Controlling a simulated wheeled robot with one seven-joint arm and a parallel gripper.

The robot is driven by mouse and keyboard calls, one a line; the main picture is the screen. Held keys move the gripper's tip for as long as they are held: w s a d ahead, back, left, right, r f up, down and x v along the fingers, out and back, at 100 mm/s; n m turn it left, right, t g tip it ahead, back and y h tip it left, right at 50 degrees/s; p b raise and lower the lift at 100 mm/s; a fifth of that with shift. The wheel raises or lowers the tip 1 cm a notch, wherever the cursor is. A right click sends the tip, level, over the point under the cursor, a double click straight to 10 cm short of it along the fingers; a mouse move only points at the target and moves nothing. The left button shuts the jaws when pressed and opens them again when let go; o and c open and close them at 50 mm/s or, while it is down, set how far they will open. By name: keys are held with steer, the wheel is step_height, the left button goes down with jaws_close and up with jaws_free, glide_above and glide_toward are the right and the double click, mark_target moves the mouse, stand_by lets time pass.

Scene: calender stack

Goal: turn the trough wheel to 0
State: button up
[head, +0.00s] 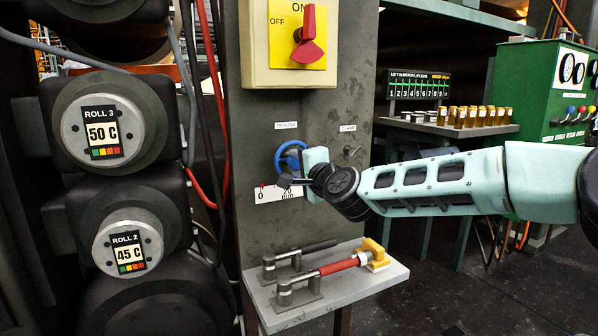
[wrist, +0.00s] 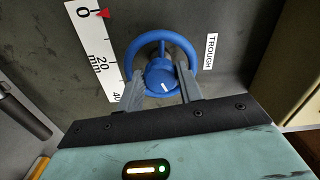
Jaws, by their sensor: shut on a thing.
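The trough wheel is a blue handwheel (head: 279,157) on the grey metal post, under a small TROUGH label (head: 286,125). It also shows in the wrist view (wrist: 191,50), with a blue hub (wrist: 160,75) bearing a short white mark. My gripper (wrist: 161,80) is shut on the hub, one grey finger on each side. In the head view my gripper (head: 292,170) covers part of the wheel. A white scale (head: 278,194) in mm sits below the wheel. Its red pointer (wrist: 103,14) stands at or very near the 0.
A yellow OFF/ON switch box (head: 257,55) is above the wheel. A small shelf (head: 340,290) with two toggle clamps lies below. A CLAMP label (head: 348,128) is to the right. Rolls with temperature displays stand at left, with red and grey cables between.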

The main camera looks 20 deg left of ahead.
steer(key=shift+f+m+b, duration=0.1)
steer(key=shift+m+b, duration=0.85)
steer(key=shift+m, duration=1.25)
steer(key=shift+s, duration=0.1)
steer(key=o, duration=1)
steer(key=shift+d, duration=0.1)
steer(key=p+v, duration=0.1)
steer(key=v, duration=1.6)
steer(key=shift+d, duration=0.1)
